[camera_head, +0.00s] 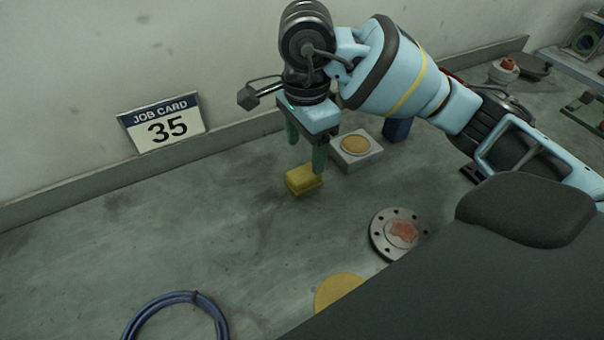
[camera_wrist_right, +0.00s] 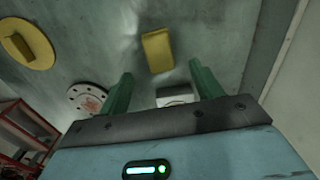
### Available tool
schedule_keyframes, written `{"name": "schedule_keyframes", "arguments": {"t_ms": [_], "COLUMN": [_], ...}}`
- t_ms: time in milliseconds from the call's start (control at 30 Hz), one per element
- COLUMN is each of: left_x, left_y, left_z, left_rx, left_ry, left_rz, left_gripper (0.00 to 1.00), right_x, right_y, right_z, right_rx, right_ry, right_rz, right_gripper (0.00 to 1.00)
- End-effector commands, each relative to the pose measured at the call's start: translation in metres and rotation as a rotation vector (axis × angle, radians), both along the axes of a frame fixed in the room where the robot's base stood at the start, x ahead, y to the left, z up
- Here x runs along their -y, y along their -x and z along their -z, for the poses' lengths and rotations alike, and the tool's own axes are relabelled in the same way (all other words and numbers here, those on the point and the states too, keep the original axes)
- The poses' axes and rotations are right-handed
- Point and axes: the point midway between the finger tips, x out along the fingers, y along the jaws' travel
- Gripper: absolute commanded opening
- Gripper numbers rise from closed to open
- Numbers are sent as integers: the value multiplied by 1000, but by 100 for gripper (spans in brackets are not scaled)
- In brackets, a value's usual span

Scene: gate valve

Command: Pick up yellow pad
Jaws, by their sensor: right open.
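The yellow pad (camera_head: 302,181) is a small block lying on the grey-green bench top near the middle of the head view. In the right wrist view the pad (camera_wrist_right: 158,52) lies beyond the fingertips, between their two lines. My right gripper (camera_head: 306,158) has green fingers pointing down, and it is open and empty above and beside the pad. In the head view one fingertip overlaps the pad's right edge; I cannot tell whether it touches. In the right wrist view the fingers (camera_wrist_right: 158,80) are spread apart with nothing between them. My left gripper is not in view.
A grey block with a tan disc (camera_head: 356,150) stands just right of the pad. A bolted flange (camera_head: 399,234), a yellow disc (camera_head: 338,291) and a blue hose coil (camera_head: 178,318) lie nearer. A job card (camera_head: 163,123) leans on the back wall. Bench left of the pad is clear.

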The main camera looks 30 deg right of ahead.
Motion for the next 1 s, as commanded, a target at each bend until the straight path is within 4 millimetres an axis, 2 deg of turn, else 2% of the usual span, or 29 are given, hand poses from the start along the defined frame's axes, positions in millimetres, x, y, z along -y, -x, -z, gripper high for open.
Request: {"name": "schedule_keyframes", "arguments": {"t_ms": [100,367,700,1000], "left_x": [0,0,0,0], "left_y": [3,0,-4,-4], "left_z": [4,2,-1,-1], "left_rx": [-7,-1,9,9], "left_ry": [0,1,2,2], "left_rz": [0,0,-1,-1], "left_gripper": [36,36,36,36], "right_x": [-1,-1,-3,-3], "right_y": [1,1,3,3], "right_z": [15,24,66,69], "right_rx": [-5,-3,-2,0], "right_ry": [0,0,1,1], "right_rz": [-1,-1,0,0], "right_gripper": [65,65,65,65]}}
